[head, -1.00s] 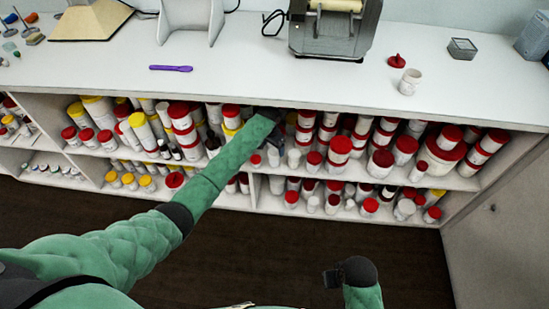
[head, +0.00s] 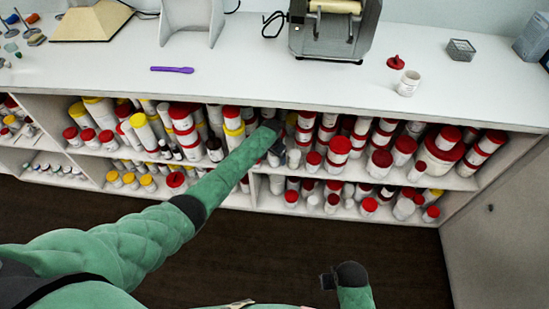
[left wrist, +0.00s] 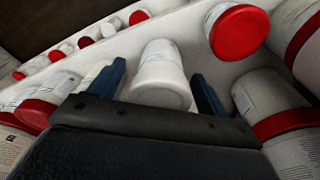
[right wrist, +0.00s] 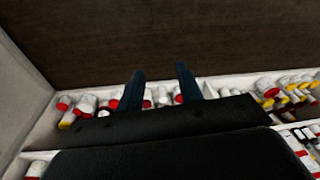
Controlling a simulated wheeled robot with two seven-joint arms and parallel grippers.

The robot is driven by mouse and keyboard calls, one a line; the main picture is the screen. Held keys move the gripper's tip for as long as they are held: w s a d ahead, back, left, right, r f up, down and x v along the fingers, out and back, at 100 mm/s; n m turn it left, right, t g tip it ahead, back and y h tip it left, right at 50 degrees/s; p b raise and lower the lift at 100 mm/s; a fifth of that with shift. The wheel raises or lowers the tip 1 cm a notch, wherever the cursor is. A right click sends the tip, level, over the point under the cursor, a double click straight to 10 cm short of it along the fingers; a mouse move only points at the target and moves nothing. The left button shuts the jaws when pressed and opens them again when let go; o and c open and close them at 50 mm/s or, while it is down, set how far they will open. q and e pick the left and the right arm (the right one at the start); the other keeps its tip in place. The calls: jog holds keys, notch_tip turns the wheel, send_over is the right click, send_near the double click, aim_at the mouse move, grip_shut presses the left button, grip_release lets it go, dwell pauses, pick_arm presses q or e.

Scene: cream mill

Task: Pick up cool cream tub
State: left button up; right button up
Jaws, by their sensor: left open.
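A plain white tub with a white lid (left wrist: 160,75) stands between the two fingers of my left gripper (left wrist: 162,88) in the left wrist view. The left gripper is open, with a finger on either side of the tub and no clear contact. I cannot read its label. In the head view my left gripper (head: 279,151) reaches into the upper shelf, where my arm hides part of it. My right gripper (right wrist: 160,82) is open and empty, away from the shelf; it also shows low in the head view (head: 328,282).
Red-lidded tubs stand close around the left gripper, one at upper right (left wrist: 238,32) and one at right (left wrist: 270,105). The counter (head: 290,80) overhangs the shelves. On it are a purple spatula (head: 172,69), an open white jar (head: 409,83) and a machine (head: 335,30).

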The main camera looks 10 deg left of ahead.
pick_arm(q)
jog(key=c, duration=1.1)
jog(key=shift+r, duration=0.15)
